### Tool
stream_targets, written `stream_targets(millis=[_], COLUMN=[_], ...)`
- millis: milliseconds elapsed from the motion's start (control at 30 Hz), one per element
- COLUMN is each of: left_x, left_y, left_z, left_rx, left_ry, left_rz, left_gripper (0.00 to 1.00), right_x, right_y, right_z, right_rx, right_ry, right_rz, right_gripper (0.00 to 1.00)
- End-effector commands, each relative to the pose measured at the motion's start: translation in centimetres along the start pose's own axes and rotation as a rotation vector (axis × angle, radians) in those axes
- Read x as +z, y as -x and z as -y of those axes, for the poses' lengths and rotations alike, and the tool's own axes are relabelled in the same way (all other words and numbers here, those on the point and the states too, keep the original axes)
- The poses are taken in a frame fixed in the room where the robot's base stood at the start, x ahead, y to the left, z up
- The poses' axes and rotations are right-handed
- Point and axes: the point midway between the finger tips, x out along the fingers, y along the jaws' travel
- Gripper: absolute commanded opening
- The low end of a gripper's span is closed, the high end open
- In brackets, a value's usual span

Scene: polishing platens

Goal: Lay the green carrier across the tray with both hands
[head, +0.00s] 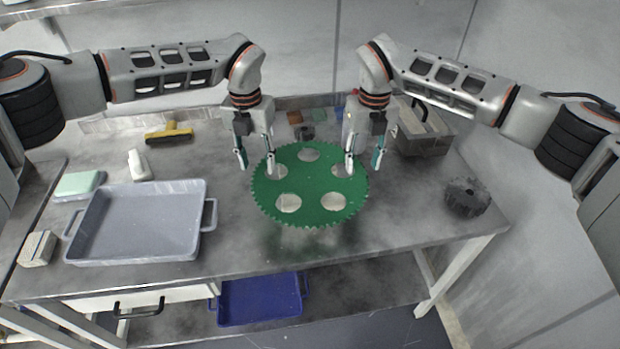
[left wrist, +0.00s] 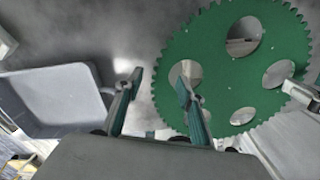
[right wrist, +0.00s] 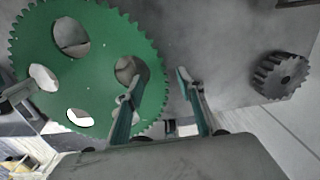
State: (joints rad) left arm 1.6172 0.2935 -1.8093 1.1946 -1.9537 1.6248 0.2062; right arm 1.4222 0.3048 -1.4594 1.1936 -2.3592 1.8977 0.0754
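The empty grey tray (head: 211,185) stands left of the carrier.
A grey bin (head: 425,146) stands at the back right, and a dark toothed gear (head: 466,198) at the right. A white bottle (head: 138,164), a yellow-handled tool (head: 169,134) and a green block (head: 80,184) lie around the tray. A blue tray (head: 262,300) sits on the shelf below.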

Motion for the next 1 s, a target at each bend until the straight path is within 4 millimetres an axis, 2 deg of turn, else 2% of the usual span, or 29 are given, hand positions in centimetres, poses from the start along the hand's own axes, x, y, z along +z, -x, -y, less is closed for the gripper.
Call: stream_targets(millis=[200, 467, 600, 1000], left_x=[-0.02, 0.00, 0.00, 0.03], left_y=[-1.13, -1.15, -1.14, -0.92], left_z=[0.02, 0.02, 0.02, 0.03], left_rx=[0.000, 0.000, 0.000, 0.000], left_ry=[0.000, 0.000, 0.000, 0.001], left_rz=[0.000, 0.001, 0.001, 0.002], left_gripper=[0.38, 0.38, 0.02, 0.00], right_x=[0.00, 0.01, 0.01, 0.03], right_y=[-1.10, -1.14, -1.13, -0.93], right_z=[-0.06, -0.03, -0.02, 0.00], right_rx=[0.001, 0.001, 0.001, 0.001], right_ry=[0.001, 0.000, 0.000, -0.001], right_rz=[0.001, 0.001, 0.001, 0.002], right_gripper=[0.38, 0.38, 0.02, 0.00])
